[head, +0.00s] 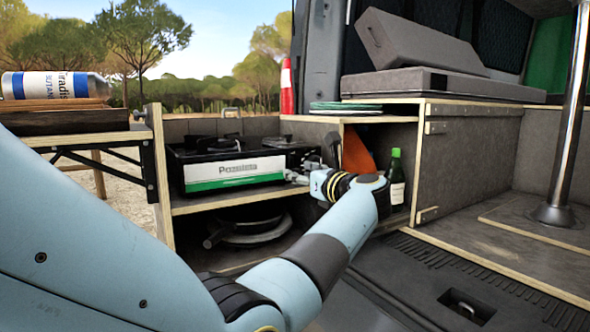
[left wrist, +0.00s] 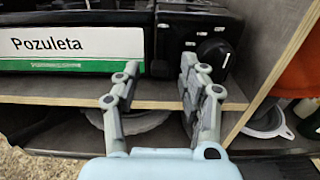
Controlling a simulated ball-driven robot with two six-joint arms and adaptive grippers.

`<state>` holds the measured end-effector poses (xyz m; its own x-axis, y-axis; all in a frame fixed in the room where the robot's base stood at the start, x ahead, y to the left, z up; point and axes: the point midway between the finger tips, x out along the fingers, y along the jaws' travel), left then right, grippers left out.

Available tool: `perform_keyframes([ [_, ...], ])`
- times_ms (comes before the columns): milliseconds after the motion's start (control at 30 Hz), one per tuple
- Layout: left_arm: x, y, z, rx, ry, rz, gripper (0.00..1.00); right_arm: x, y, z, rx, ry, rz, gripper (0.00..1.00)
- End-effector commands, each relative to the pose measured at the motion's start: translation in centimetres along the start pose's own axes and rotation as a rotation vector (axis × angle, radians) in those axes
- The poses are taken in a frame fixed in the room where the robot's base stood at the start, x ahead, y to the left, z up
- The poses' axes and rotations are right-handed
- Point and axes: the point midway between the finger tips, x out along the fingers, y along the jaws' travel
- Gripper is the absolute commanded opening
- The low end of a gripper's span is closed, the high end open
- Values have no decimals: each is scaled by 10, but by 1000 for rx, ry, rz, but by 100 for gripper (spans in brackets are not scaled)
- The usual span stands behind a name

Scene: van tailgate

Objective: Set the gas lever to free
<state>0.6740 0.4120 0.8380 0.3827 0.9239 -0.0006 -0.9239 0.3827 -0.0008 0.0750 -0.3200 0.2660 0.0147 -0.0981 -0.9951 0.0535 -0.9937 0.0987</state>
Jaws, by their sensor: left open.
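The black camping stove (head: 187,168) with the white and green Pozuleta label stands on a wooden shelf in the head view. In the left wrist view its front panel (left wrist: 172,40) shows small white markings and a round black knob (left wrist: 212,52) at the right. I cannot make out the gas lever; the right finger covers part of the panel below the markings. My left gripper (head: 292,175) is at the stove's right front end. In the left wrist view the same gripper (left wrist: 159,68) is open and empty, its fingers spread before the panel, left of the knob. My right gripper is not in view.
A wooden divider (left wrist: 276,62) stands close to the right of the stove. Beyond it are an orange item (head: 357,152) and a green bottle (head: 395,180). A grey round item (head: 257,230) lies on the lower shelf. A gas canister (head: 55,85) lies at the far left.

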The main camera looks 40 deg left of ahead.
Motion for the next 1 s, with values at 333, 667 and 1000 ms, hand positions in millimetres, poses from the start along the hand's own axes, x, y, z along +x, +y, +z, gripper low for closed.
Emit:
perform_keyframes([
  [333,7,2,-1,1,0,0,42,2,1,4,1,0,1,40],
  [667,6,2,-1,1,0,0,12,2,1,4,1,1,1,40],
  [1000,6,2,-1,1,0,0,0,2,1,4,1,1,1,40],
])
